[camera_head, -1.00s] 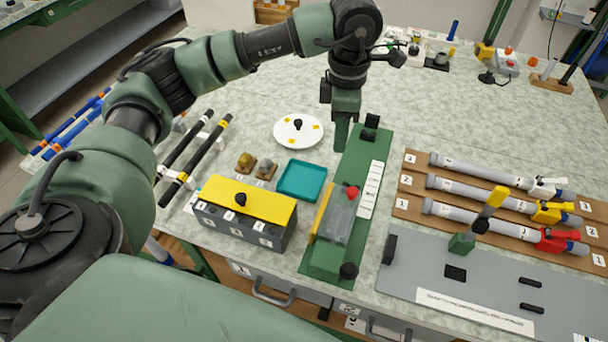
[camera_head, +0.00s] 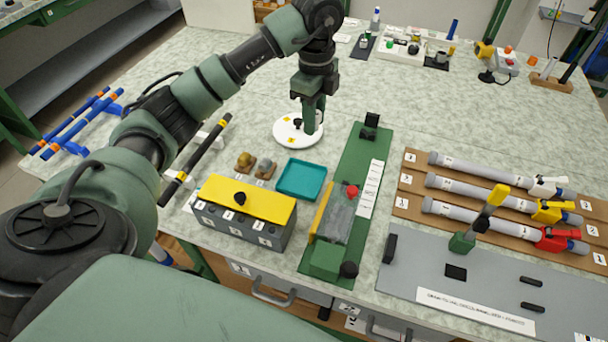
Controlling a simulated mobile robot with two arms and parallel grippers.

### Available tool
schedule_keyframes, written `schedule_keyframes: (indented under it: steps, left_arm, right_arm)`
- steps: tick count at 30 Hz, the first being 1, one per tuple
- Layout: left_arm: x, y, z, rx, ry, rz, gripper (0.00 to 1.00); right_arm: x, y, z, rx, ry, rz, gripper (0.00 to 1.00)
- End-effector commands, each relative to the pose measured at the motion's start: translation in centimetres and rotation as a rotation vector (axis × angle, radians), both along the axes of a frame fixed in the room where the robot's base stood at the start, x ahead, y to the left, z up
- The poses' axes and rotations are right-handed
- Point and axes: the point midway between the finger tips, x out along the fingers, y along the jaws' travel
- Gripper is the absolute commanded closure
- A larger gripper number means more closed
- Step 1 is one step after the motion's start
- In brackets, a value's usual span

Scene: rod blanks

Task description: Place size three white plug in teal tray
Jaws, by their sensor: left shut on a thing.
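The teal tray (camera_head: 303,180) is empty on the table, between the yellow-lidded box and the green board. My left gripper (camera_head: 309,131) is behind the tray, low over the right part of a round white disc (camera_head: 284,138). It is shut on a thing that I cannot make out. The disc has a black knob (camera_head: 298,123) and yellow labels; the knob shows just left of the fingers. I cannot pick out a size three white plug; it may be hidden. My right gripper is not in view.
A grey box with a yellow lid (camera_head: 222,191) stands left of the tray. The long green board (camera_head: 362,154) with a clear block lies to its right. Numbered grey tubes (camera_head: 478,173) lie on brown boards further right.

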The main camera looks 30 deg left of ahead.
Motion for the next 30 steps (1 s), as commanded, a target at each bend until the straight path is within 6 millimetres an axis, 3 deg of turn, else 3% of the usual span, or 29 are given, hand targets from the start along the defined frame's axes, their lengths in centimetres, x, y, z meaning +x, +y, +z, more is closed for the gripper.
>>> schedule_keyframes:
  steps: [4,15,30]
  left_arm:
    - [-0.2,-0.1,-3.3,-0.004,0.009,0.013,0.97]
    - [-0.2,-0.1,-12.5,0.000,0.008,0.010,0.97]
    - [-0.1,-0.1,-18.3,-0.002,0.005,0.010,0.97]
  right_arm:
    - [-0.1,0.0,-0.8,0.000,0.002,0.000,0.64]
    - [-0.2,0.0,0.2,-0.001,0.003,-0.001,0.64]
    - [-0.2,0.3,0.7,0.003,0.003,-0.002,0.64]
